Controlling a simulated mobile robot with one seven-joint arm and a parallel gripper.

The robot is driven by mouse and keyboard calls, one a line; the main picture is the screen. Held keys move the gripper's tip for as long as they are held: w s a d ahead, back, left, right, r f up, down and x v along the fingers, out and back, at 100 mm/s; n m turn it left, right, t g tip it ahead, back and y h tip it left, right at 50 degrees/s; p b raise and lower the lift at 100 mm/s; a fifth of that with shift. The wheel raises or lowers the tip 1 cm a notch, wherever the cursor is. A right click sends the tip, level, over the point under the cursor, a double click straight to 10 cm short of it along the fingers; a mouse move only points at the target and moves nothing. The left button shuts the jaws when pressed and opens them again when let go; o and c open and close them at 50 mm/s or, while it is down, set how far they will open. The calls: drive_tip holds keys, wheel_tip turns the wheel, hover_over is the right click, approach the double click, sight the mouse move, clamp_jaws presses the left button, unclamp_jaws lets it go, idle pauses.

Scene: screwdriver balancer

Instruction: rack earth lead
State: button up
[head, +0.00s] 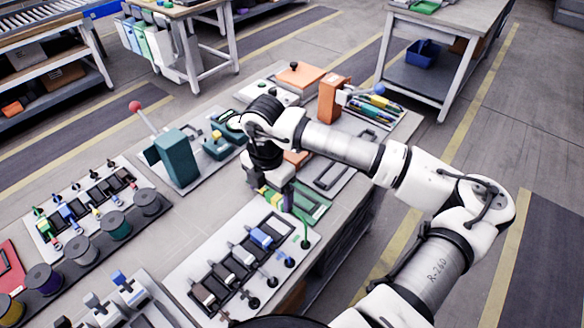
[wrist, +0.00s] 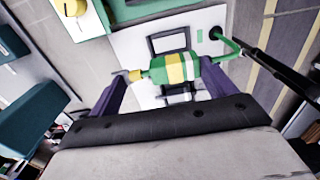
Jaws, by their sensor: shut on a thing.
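The earth lead (wrist: 178,68) has a green body with yellow and white bands and a metal tip at its left end. My gripper (wrist: 166,76) is shut on it, with a purple finger at each end. Its green cable bends from the right end toward a round black fitting (wrist: 216,33) on the white rack panel (wrist: 132,44). An empty black-framed slot (wrist: 168,41) shows beyond the lead. In the head view my gripper (head: 280,196) hangs over the far end of the rack panel (head: 213,243), largely hiding the lead.
Blue, white, dark and brown leads sit in the nearer slots, including a blue one (head: 261,238). A green tray (head: 312,205) lies just beyond the panel. A teal block (head: 177,158) with a red-knobbed lever stands to the left. The bench edge is close on the right.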

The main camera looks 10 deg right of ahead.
drive_tip(key=shift+s+a+f, duration=0.1)
drive_tip(key=shift+a+f, duration=0.05)
drive_tip(key=shift+f, duration=0.55)
drive_tip(key=b, duration=0.4)
hover_over(272, 223)
wheel_tip(272, 223, down, 5)
drive_tip(key=shift+f, duration=0.1)
drive_tip(key=shift+f+b, duration=0.6)
drive_tip(key=shift+b, duration=0.3)
drive_tip(key=shift+f+b, duration=0.55)
drive_tip(key=shift+b, duration=0.35)
drive_tip(key=o, duration=0.8)
wheel_tip(272, 223, up, 14)
drive_tip(key=shift+f+b, duration=0.1)
drive_tip(key=shift+b, duration=1.1)
